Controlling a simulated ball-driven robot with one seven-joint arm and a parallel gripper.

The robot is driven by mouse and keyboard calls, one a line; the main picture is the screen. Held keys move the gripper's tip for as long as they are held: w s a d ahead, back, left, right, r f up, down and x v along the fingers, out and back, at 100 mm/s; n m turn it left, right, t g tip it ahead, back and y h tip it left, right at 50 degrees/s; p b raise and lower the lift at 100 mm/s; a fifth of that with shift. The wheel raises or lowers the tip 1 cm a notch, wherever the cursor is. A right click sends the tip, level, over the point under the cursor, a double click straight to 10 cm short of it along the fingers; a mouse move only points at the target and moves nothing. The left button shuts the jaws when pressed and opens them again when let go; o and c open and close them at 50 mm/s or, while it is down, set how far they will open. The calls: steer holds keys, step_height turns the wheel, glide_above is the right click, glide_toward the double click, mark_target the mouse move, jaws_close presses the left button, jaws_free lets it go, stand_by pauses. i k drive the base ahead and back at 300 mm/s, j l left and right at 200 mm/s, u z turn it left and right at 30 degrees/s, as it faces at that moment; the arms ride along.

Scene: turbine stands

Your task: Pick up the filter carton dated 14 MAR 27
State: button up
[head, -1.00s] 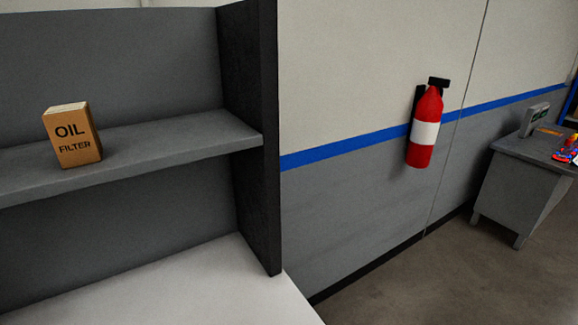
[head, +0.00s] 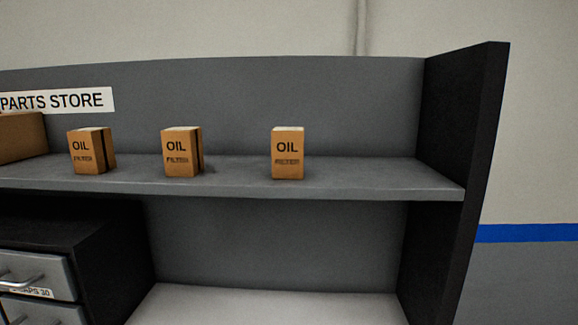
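Three orange-brown oil filter cartons stand upright and apart on the grey shelf (head: 350,180) in the head view. The left carton (head: 86,152) and the middle carton (head: 177,152) show a dark right side. The right carton (head: 287,153) faces me nearly square on. Each front reads OIL FILTER. No date can be read on any of them, so I cannot tell which is dated 14 MAR 27. My gripper is not in view.
A larger brown box (head: 20,136) sits at the shelf's left, below a PARTS STORE sign (head: 58,101). A drawer unit (head: 95,255) stands below left. The white worktop (head: 270,305) is clear where visible. A dark side panel (head: 462,150) closes the shelf's right end.

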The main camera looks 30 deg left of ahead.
mark_target(182, 147)
steer(key=u, duration=1.35)
